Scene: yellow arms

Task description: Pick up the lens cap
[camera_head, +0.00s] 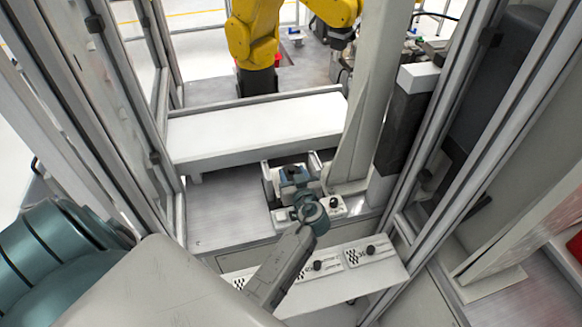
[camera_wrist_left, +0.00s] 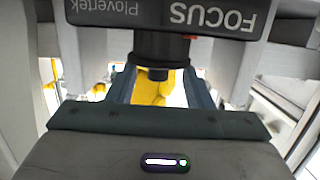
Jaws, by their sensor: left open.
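In the left wrist view, a black stepped cylinder (camera_wrist_left: 160,50) sticks out below a dark box (camera_wrist_left: 150,16) marked FOCUS and Plovertek. It looks like a lens; I cannot tell for sure which part is the lens cap. My left gripper (camera_wrist_left: 160,77) is open, with one finger on each side of the cylinder's narrow lower end. I cannot tell whether they touch it. In the head view the left gripper (camera_head: 294,180) is small, inside a grey fixture (camera_head: 268,180), and partly hidden by its own wrist. My right gripper is not in view.
A white slab (camera_head: 250,128) lies behind the fixture. A white shelf (camera_head: 390,270) in front carries plates with black knobs (camera_head: 370,250). Metal frame posts (camera_head: 360,100) stand close on the right. A yellow robot arm (camera_head: 253,40) stands behind. Bare metal table (camera_head: 220,210) shows at left.

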